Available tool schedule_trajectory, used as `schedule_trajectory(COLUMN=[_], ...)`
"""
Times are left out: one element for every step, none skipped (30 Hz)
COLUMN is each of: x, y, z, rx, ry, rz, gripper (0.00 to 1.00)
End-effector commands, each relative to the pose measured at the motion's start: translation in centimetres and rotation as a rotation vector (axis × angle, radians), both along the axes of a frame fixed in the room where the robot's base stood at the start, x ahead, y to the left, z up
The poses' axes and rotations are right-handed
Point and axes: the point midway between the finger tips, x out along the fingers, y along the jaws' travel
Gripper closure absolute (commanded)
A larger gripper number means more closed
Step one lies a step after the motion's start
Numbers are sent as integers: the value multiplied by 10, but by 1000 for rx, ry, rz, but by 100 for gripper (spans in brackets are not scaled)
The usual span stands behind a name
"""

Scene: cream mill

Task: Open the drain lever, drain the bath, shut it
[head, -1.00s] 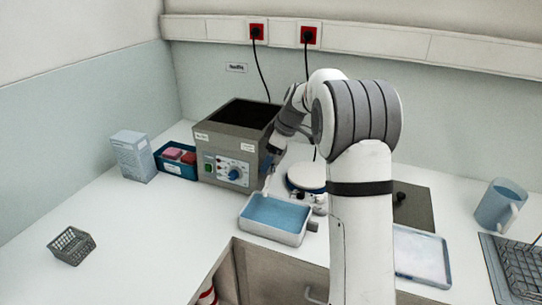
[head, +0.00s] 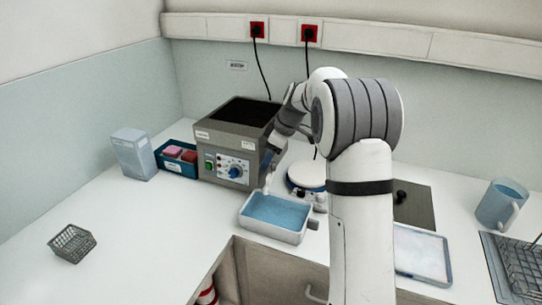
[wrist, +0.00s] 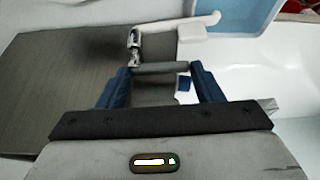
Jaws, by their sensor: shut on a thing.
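The bath (head: 220,140) is a grey box with an open dark top and a front panel with a blue knob. Its grey side wall (wrist: 70,75) fills the left of the wrist view. There the drain has a chrome fitting (wrist: 133,42) and a pale spout (wrist: 197,27). The drain lever (wrist: 160,68) is a grey bar lying between the fingertips of my gripper (wrist: 155,74), which is shut on it. In the head view my gripper (head: 268,168) is at the bath's right front corner. A white tray (head: 270,232) with blue liquid stands just in front.
A round white-topped device (head: 305,174) stands right of the bath. A blue container with red blocks (head: 178,170) and a pale box (head: 134,155) are at left. A wire basket (head: 72,244) sits front left. A blue jug (head: 497,205) is far right. The left counter is mostly clear.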

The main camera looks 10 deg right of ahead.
Motion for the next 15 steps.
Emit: schedule_trajectory(x=[1,1,1,1,2,2,2,2,2,2,2,2,2,2,2], y=[1,1,1,1,2,2,2,1,1,1,1,1,1,1,1], z=[-1,-1,-1,-1,0,0,1,1,2,2,2,2,2,2,2], rx=[-2,-2,-2,-2,-2,-2,-1,-1,-1,-1,-1,-1,-1,-1,-1], ry=[-7,-7,-6,-7,-7,-7,-7,-7,-7,-7,-7,-7,-7,-7,-7], rz=[-28,-43,-63,-74,-84,-91,-94,-95,-95,-95,-95,-95,-96,-96,-96], gripper=[63,63,63,63,63,63,63,63,63,63,63,63,63,39,36])
